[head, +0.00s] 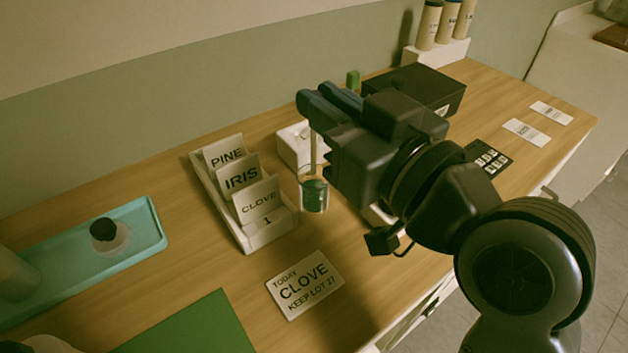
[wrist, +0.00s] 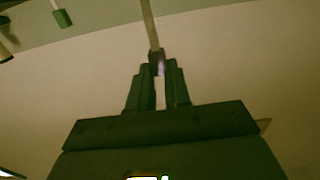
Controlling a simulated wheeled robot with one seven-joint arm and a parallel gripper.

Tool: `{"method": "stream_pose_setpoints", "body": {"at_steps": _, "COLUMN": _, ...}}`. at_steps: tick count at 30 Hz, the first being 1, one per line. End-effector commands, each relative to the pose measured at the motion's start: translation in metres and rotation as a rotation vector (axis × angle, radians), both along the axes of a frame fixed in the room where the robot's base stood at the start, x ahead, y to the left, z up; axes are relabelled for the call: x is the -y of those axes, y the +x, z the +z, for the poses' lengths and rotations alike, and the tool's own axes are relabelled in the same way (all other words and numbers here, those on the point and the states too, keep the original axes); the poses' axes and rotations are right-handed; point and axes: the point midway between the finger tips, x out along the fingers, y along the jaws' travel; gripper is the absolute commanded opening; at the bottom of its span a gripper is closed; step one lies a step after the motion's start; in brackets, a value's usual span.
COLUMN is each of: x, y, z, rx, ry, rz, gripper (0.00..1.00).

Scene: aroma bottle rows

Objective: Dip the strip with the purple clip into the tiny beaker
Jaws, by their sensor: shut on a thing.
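My gripper (head: 312,104) is shut on the purple clip (wrist: 158,66), which shows between the fingertips in the wrist view. A thin pale strip (head: 313,148) hangs upright below the fingers in the head view; it also extends from the clip in the wrist view (wrist: 149,24). The tiny beaker (head: 314,193) is clear glass with dark green liquid and stands on the table below my gripper. The strip's lower end overlaps the beaker's upper part in the head view. I cannot tell whether it touches the liquid.
A white block (head: 294,146) stands just behind the beaker. A card rack (head: 243,208) marked PINE, IRIS and CLOVE is close on its left. A CLOVE label (head: 304,284) lies in front. A green clip (head: 353,80) and a black box (head: 422,84) are behind my gripper. A teal tray (head: 148,238) is at left.

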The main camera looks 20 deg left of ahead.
Motion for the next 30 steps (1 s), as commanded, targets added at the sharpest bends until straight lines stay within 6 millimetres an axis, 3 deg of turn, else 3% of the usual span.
{"method": "stream_pose_setpoints", "body": {"at_steps": 30, "x": 0.000, "y": 0.000, "z": -0.020, "rx": 0.000, "ry": 0.000, "rz": 0.000, "gripper": 0.00}}
